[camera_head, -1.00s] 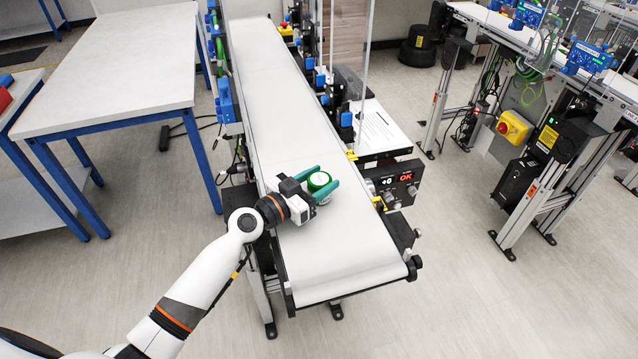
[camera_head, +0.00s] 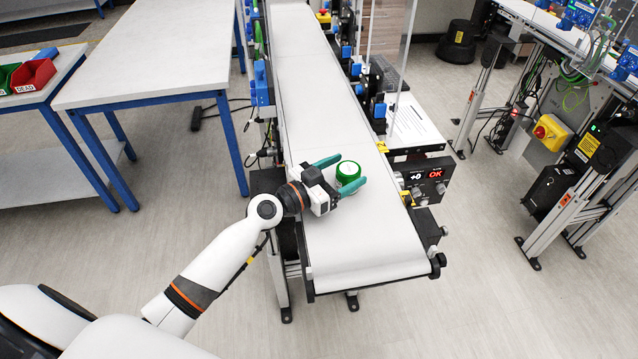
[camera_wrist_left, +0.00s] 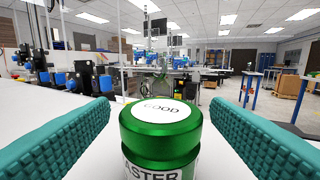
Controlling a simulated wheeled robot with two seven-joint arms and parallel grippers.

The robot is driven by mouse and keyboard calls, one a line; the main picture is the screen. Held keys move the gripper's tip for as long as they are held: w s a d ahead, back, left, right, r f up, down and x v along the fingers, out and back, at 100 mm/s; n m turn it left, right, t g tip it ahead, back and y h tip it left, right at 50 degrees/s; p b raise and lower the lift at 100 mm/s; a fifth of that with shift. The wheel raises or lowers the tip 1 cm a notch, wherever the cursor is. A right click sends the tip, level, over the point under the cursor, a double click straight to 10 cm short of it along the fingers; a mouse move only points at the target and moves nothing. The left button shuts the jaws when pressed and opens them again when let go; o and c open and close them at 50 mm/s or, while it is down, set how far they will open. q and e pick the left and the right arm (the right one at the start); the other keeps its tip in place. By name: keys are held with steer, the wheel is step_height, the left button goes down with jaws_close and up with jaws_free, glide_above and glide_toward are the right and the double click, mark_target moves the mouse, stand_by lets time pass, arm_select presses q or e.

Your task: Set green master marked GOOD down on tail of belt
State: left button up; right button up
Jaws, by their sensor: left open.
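The green master (camera_head: 348,172) stands upright on the white belt (camera_head: 365,245), near the belt's near end. In the left wrist view the green master (camera_wrist_left: 160,135) shows a white top label reading GOOD and a side label of which "ASTER" can be read. My left gripper (camera_head: 346,173) is open around it, with teal fingers on both sides. In the left wrist view a gap shows between each finger and the master. My right gripper is in neither view.
A control box (camera_head: 425,178) reading +0 and OK is mounted at the belt's right edge. A white table (camera_head: 150,62) stands left of the belt. Red and green bins (camera_head: 33,74) sit on another table at far left. The belt's near end is clear.

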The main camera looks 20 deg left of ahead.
arm_select(q)
steer(key=b+v, duration=0.3)
steer(key=v, duration=0.6)
steer(key=shift+s+a+f+b, duration=0.15)
steer(key=shift+s+a+b, duration=0.1)
steer(key=shift+s+b, duration=0.15)
steer(key=shift+s+a, duration=0.15)
steer(key=shift+s, duration=0.15)
stand_by(0.5)
